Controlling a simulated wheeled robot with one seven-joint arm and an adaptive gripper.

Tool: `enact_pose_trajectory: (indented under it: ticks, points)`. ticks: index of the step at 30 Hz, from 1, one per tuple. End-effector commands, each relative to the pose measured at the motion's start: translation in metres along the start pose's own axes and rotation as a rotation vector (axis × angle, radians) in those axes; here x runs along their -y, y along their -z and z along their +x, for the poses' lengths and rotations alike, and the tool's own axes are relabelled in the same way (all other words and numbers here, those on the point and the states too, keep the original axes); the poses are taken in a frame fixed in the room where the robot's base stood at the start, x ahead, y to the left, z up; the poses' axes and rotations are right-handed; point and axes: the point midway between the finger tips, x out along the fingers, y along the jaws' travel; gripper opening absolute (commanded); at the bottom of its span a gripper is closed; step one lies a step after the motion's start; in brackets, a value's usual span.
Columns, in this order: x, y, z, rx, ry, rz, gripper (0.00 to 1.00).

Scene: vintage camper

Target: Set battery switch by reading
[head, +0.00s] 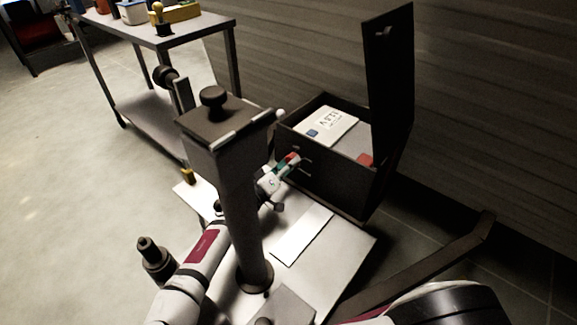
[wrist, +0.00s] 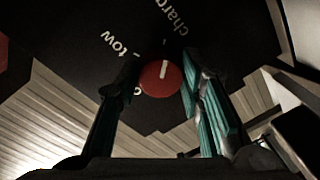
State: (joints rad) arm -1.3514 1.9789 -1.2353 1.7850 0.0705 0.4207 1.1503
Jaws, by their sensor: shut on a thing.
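A round red knob (wrist: 158,80) with a white pointer line sits on a black panel (wrist: 205,35) in the wrist view. The line points up, roughly toward the word "charge" and away from "tow". A third label beside the knob is mostly hidden by the left finger. My gripper (wrist: 157,72) has one teal-padded finger on each side of the knob and is shut on it. In the head view my gripper (head: 290,162) is at the front of an open dark box (head: 330,180). A white card or display (head: 328,124) in the box bears characters I cannot read surely.
The box's lid (head: 391,95) stands upright. A metal table (head: 205,35) with items stands at back left. Corrugated wall lies behind; floor at left is clear.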

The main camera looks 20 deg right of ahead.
Motion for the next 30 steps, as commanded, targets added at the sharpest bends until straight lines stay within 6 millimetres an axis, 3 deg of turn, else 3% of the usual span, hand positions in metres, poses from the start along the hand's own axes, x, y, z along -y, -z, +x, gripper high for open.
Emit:
enact_pose_trajectory:
  ticks: [5, 6, 8, 20, 30]
  points:
    - [0.001, -0.001, -0.001, 0.002, 0.002, 0.001, 0.07]
    - [0.001, -0.001, -0.001, 0.002, 0.002, 0.001, 0.44]
    - [0.001, -0.001, 0.000, 0.002, 0.002, 0.001, 0.55]
    - [0.001, 0.000, -0.007, -0.001, 0.003, 0.000, 0.55]
    - [0.001, 0.001, -0.069, -0.002, 0.005, 0.001, 0.55]
